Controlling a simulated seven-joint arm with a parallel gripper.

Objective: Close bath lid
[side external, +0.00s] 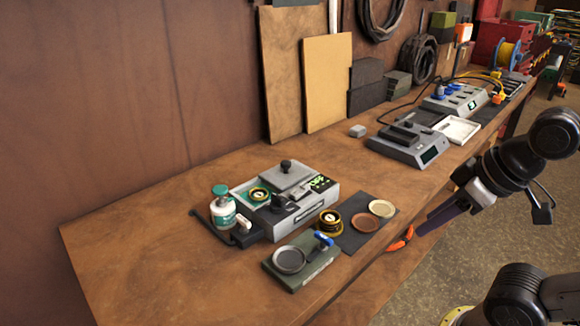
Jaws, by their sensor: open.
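The bath (305,215) is a grey box on the workbench with a green-lit display. Its flat grey lid (287,176) with a black knob sits toward the back right of the top. The left part of the bath is uncovered and shows a teal interior. A black-and-gold round part (259,194) is in that uncovered part. My gripper (432,222) is right of the bath, near the bench's front edge, apart from the lid. It is open, with nothing visible between its dark fingers; the finger gap is hard to make out.
A white-and-teal jar (222,207) stands at the bath's left end. In front are a green fixture (297,262) with a round pan, another black-and-gold part (329,222) and a dark mat (354,236) with two discs. Grey devices (408,146) stand farther right. The bench's left end is clear.

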